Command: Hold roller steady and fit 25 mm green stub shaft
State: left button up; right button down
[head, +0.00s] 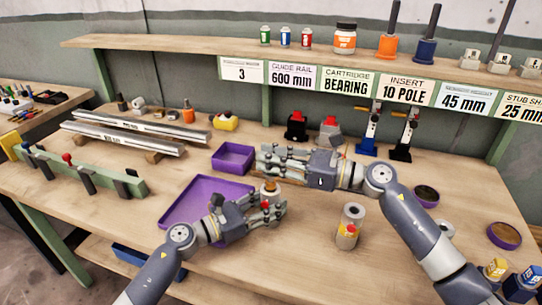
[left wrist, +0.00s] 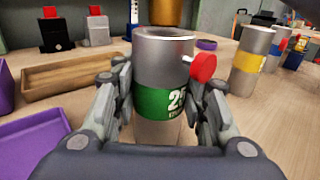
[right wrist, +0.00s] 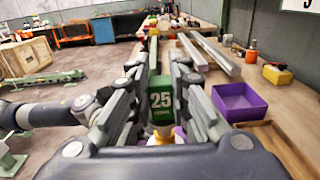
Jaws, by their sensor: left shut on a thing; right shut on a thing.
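My left gripper (head: 268,212) is shut around a grey metal roller with a green band (left wrist: 160,103) marked 25 and a red knob (left wrist: 203,67) at its side. The roller stands upright with its open top up. My right gripper (head: 262,166) is shut on the green stub shaft (right wrist: 161,98), marked 25. A brass-coloured end shows below the shaft's green part, and in the left wrist view this brass end (left wrist: 174,12) is right over the roller's top rim. I cannot tell whether they touch. In the head view the fingers mostly hide both parts.
A roller with a yellow band (head: 350,226) stands right of my left gripper. A large purple tray (head: 180,215) and a small purple bin (head: 233,158) lie to the left. Tool stands (head: 369,135) are behind, below the labelled shelf (head: 200,40). Round purple dishes (head: 503,236) are at right.

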aim_at(276, 176)
pick_arm(q)
jog(key=shift+r, duration=0.1)
pick_arm(e)
jog(key=shift+f, duration=2.25)
jog(key=c, duration=1.4)
grip_release()
jog(key=shift+f, duration=0.1)
notch_tip(276, 176, up, 10)
jog(key=shift+r, duration=0.1)
